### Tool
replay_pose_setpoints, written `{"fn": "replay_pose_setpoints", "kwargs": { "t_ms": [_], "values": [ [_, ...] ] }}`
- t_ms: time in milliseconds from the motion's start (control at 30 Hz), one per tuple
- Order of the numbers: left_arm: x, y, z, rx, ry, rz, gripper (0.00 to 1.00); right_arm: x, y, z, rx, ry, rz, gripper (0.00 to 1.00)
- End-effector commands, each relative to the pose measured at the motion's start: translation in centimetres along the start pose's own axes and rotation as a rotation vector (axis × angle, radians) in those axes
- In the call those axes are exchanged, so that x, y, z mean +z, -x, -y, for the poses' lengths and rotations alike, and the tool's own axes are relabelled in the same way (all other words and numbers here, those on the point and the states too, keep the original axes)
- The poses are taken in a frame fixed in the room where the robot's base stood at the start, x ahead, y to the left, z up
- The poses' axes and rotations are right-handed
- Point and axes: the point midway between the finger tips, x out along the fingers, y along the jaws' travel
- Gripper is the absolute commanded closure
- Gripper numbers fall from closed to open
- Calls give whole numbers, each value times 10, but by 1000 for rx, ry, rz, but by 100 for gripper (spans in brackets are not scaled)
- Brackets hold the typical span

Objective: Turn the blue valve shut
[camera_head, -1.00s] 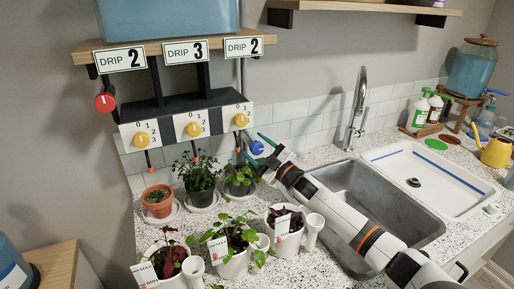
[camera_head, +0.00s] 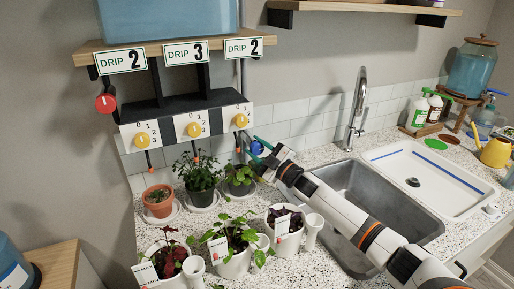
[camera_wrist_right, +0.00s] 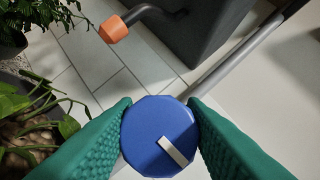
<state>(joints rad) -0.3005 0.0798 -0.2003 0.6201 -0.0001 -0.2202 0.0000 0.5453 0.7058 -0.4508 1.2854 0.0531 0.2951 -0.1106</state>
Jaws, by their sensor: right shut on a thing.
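The blue valve (camera_head: 256,148) is a round knob low on the wall at the right end of the drip panels, partly hidden by my gripper in the head view. In the right wrist view the blue valve (camera_wrist_right: 150,118) faces me, and its white pointer mark lies slanted, from upper left to lower right. My right gripper (camera_wrist_right: 160,112) has its green ridged fingers on both sides of the knob, shut on it. The right gripper also shows in the head view (camera_head: 260,150), reaching in from the lower right. My left gripper is not in view.
A red valve (camera_head: 105,102) sits at the left of the panels. Three yellow dials (camera_head: 194,129) are on white plates. Potted plants (camera_head: 200,178) stand below and in front. A grey pipe (camera_wrist_right: 250,55) runs beside the valve. The sink (camera_head: 375,195) lies under my right arm.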

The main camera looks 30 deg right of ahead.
Motion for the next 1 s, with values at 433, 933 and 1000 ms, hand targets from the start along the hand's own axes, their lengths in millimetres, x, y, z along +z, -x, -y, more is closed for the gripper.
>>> {"fn": "replay_pose_setpoints", "kwargs": {
  "t_ms": [433, 933, 1000],
  "values": [
    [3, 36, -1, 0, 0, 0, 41, 2, -1, 3, 169, 335, -27, 85],
    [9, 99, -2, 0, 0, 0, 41, 4, -1, 3, 381, 758, -59, 85],
    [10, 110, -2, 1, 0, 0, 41, 4, -2, 3, 410, 818, -64, 85]
  ]
}}
